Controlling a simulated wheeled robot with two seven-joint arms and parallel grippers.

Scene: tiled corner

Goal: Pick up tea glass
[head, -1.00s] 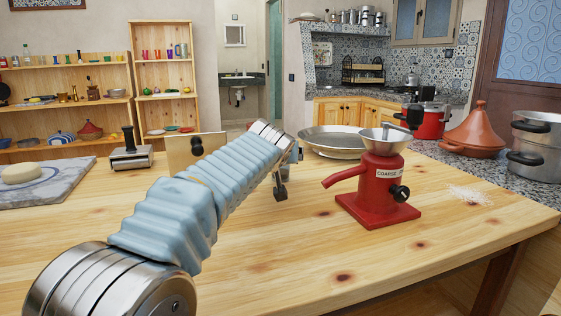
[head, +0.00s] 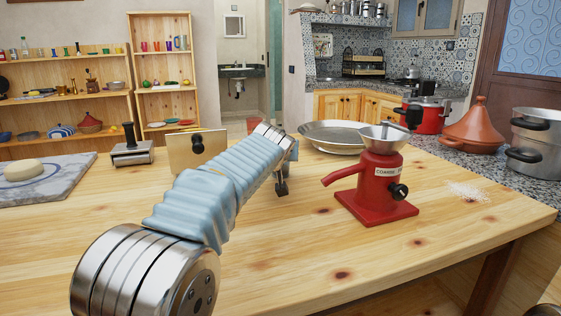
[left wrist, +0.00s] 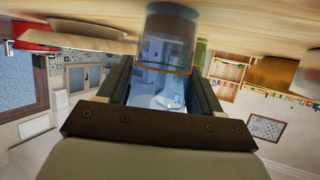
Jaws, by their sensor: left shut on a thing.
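The tea glass (left wrist: 168,48) is clear and bluish with a thin orange band. It shows between the fingers of my left gripper (left wrist: 160,82) in the left wrist view, which sees the room upside down. The gripper is shut on it. In the head view my left gripper (head: 281,187) is low over the wooden table (head: 290,265), left of the red grinder, mostly behind my own arm. I cannot make out the glass there. Whether its base touches the table is unclear. My right gripper is not in view.
The red grinder (head: 377,185) stands close to the right of my left gripper. A wide metal pan (head: 334,139) lies behind it. A wooden block with a black knob (head: 197,145), a metal press (head: 132,150) and a marble slab (head: 60,178) are left. The front right tabletop is mostly clear.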

